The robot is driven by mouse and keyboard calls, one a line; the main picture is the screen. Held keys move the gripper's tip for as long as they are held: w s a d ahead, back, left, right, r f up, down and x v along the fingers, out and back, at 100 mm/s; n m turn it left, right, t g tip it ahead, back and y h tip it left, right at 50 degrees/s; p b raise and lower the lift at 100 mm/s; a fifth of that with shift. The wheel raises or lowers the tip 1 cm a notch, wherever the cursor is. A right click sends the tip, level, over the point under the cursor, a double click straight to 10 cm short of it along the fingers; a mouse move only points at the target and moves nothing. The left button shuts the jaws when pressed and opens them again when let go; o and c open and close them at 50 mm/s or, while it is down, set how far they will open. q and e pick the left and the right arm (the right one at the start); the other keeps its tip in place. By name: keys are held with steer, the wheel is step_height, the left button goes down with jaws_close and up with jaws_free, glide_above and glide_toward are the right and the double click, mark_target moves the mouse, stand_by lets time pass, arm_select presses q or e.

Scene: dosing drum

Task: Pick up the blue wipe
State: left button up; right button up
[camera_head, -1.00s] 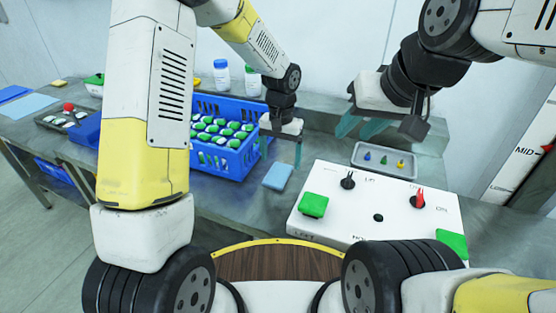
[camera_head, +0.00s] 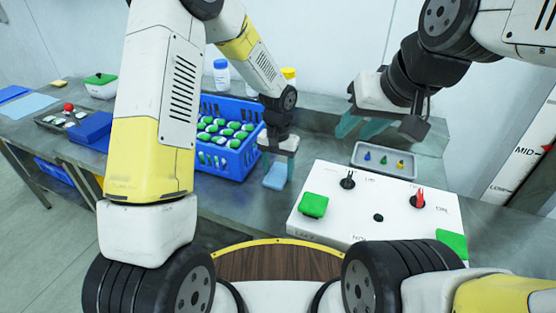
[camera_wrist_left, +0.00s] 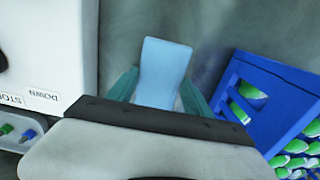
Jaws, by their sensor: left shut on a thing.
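The light blue wipe (camera_head: 275,176) is on the table between the blue crate and the white control box. In the left wrist view the wipe (camera_wrist_left: 162,75) lies between the two teal fingers. My left gripper (camera_head: 278,168) points down and is shut on the wipe, with a finger at each side of it. I cannot tell whether the wipe is clear of the table. My right gripper (camera_head: 368,128) is at the upper right, above the back of the table near the small grey tray; its teal fingers look apart, with nothing seen between them.
The blue crate (camera_head: 228,160) of green-and-white items stands just left of my left gripper. The white control box (camera_head: 345,225) with green pads and knobs is close on the right. A grey tray (camera_head: 372,163) holds small coloured pieces. Bottles (camera_head: 222,76) stand behind the crate.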

mark_target(278, 173)
arm_select(q)
step_height(278, 173, up, 10)
stand_by(0.6)
